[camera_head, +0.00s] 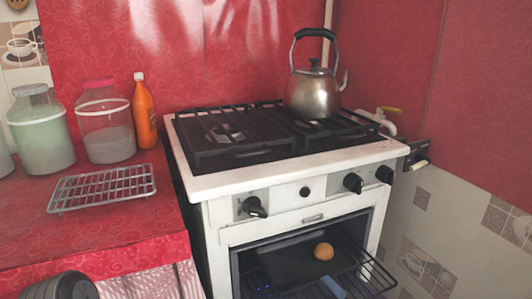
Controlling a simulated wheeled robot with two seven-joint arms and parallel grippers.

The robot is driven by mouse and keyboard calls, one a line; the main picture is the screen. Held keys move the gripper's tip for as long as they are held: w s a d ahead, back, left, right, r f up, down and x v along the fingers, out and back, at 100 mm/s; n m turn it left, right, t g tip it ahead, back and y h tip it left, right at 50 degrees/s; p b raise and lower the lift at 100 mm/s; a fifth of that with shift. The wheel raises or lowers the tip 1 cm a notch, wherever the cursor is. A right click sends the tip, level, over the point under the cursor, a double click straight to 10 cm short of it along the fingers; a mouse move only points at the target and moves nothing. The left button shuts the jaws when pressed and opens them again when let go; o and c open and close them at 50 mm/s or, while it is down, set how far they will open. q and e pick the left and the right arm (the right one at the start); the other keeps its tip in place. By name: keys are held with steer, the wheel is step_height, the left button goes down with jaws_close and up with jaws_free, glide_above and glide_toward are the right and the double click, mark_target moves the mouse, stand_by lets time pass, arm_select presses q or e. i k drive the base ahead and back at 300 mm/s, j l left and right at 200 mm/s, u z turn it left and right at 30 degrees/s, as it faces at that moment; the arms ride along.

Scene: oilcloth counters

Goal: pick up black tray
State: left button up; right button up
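A black tray (284,262) sits inside the open oven, at the bottom centre of the head view. A small round orange-brown item (323,251), like a bun, is on or just above the tray's right part. The tray's lower part is cut off or dim, so its front edge is hard to make out. Neither of my grippers shows. A dark rounded part at the bottom left corner looks like my own arm.
The white stove (290,178) holds the oven, with a wire rack (365,283) at its opening and a blue item (333,287) in front. A kettle (313,95) stands on top. Jars, an orange bottle (144,112) and a cooling rack (102,188) occupy the left counter.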

mark_target(291, 266)
steer(key=k+l, duration=1.05)
steer(key=k, duration=0.2)
